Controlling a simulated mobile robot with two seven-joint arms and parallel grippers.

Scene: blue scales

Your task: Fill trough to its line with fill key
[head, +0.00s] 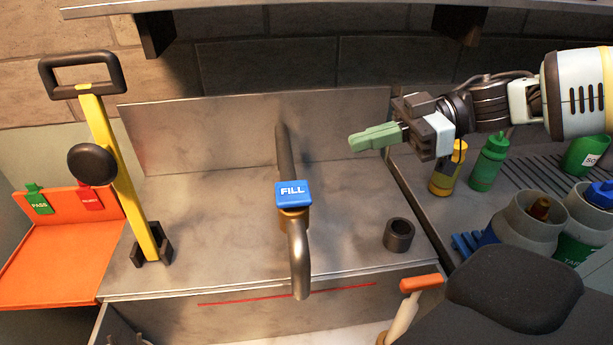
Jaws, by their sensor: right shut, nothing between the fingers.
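The blue fill key (293,193), marked FILL, sits on top of a metal spout (299,262) at the middle of the steel counter. The spout curves down over the front edge. The trough (240,318) is below it, with a red line (285,294) along its inner wall. A pale surface shows at the bottom right of the trough; I cannot tell the liquid level. My right gripper (358,143) has green fingers, shut and empty, above the counter to the right of and behind the key. My left gripper is not in view.
A yellow lever (122,180) with a black handle stands at left, beside an orange tray (62,265) with green and red tags. A dark metal ring (398,235) sits right of the spout. Bottles (488,162) and grey containers stand at right.

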